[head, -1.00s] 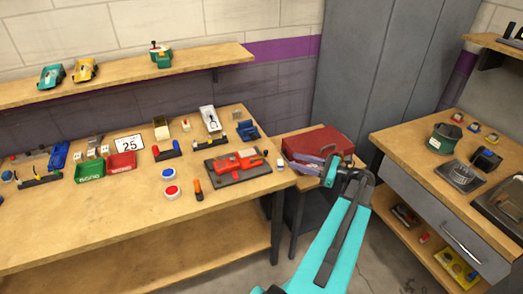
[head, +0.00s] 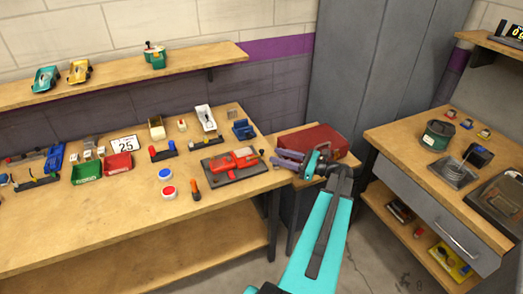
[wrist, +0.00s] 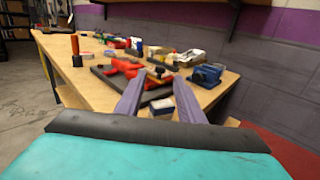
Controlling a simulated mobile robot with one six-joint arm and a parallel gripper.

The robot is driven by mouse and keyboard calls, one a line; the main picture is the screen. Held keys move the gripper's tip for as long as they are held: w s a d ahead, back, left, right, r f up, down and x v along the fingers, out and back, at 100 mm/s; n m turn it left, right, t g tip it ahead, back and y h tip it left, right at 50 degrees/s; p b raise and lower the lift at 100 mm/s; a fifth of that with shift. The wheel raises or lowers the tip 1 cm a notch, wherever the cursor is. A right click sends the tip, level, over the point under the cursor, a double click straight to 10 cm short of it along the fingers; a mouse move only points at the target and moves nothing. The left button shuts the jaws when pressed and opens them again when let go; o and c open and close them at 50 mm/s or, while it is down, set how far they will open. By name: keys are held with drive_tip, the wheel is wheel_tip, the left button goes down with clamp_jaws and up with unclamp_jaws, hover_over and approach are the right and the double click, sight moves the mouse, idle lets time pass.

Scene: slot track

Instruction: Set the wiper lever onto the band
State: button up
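A red hand controller (head: 235,160) lies on a dark board on the long workbench, near its right end. It also shows in the wrist view (wrist: 125,68), beyond my fingers. I cannot make out the wiper lever or the band as separate parts at this size. My gripper (head: 278,159) is at the right end of the bench, to the right of the controller and apart from it.
An orange-handled screwdriver (head: 195,190), a blue-topped jar (head: 165,174) and a red-topped jar (head: 169,192) stand left of the board. A blue vise (head: 243,129) is behind it. A red toolbox (head: 318,138) sits behind my gripper. The front of the bench (head: 110,220) is clear.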

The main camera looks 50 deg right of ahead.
sight(262, 150)
drive_tip(key=shift+p+x, duration=1)
drive_tip(key=shift+x, duration=3)
clamp_jaws()
